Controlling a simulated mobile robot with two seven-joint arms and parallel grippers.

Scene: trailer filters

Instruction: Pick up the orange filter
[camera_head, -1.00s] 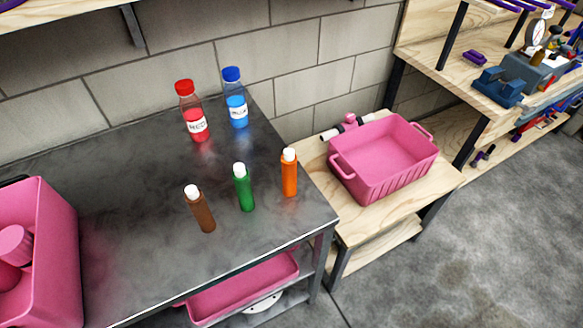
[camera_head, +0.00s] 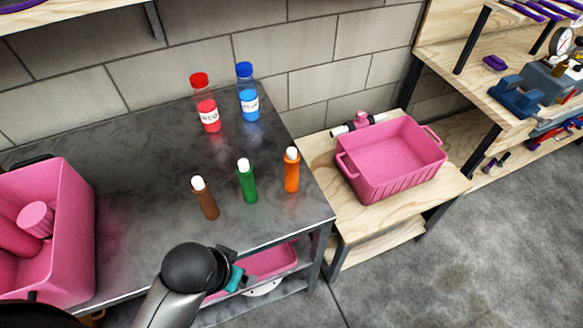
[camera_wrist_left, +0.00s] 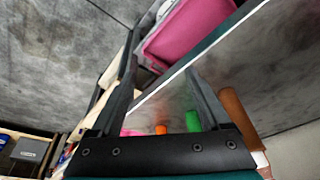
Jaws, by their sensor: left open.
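The orange filter (camera_head: 291,170) is a white-capped cylinder standing upright near the right end of the dark metal table (camera_head: 120,165). To its left stand a similar green filter (camera_head: 247,181) and a brown filter (camera_head: 205,198). My left gripper (camera_head: 236,275) is at the table's front edge, in front of the filters and apart from them. In the left wrist view my left gripper (camera_wrist_left: 161,72) has its fingers spread with nothing held. Small parts of the orange filter (camera_wrist_left: 160,130) and green filter (camera_wrist_left: 193,121) show beyond its palm; the brown filter (camera_wrist_left: 237,112) is at right. My right gripper is not in view.
Red (camera_head: 205,103) and blue (camera_head: 248,92) bottles stand behind the filters by the wall. A pink bin (camera_head: 70,240) is at the table's left. A pink crate (camera_head: 390,160) sits on a lower wooden bench at right.

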